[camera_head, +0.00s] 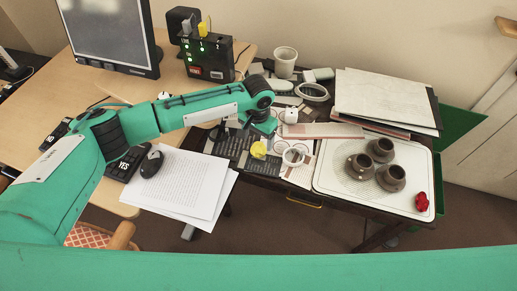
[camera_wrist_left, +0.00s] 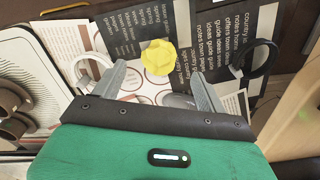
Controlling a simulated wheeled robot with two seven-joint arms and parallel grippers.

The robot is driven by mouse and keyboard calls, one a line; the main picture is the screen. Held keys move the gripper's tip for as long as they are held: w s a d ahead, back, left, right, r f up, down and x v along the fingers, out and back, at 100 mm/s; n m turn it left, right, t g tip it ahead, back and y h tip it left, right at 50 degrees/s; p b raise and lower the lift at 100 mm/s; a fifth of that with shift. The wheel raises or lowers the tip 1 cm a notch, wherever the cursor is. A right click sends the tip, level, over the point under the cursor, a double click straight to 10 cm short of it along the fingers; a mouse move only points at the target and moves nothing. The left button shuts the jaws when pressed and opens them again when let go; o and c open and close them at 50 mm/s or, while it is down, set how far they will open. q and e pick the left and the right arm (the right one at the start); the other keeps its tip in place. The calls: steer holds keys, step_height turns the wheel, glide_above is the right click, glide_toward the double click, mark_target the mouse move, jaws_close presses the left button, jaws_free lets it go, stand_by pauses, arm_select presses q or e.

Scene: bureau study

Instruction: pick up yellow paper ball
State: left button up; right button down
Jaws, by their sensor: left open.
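The yellow paper ball (camera_head: 259,150) lies on dark printed sheets on the dark table. My left gripper (camera_head: 262,130) is just behind it in the head view, pointing down, its fingers mostly hidden by the wrist. In the left wrist view the yellow paper ball (camera_wrist_left: 159,57) appears between and slightly beyond the tips of my left gripper (camera_wrist_left: 157,73). The two grey fingers are spread apart with nothing held. I cannot tell the exact height of the fingers above the sheets. My right gripper is not in view.
A white tray (camera_head: 335,193) holds brown cups and a red object (camera_head: 422,202). White papers (camera_head: 185,183) and a mouse (camera_head: 152,163) lie left.

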mark_target(259, 146)
arm_select(q)
steer(key=shift+w+d+f+p, duration=0.1)
steer(key=shift+f+p, duration=0.05)
steer(key=shift+f, duration=1.45)
steer(key=shift+d+f+p, duration=0.1)
steer(key=shift+f+p, duration=0.05)
steer(key=shift+f, duration=1.4)
steer(key=shift+c, duration=0.4)
steer(key=c, duration=1)
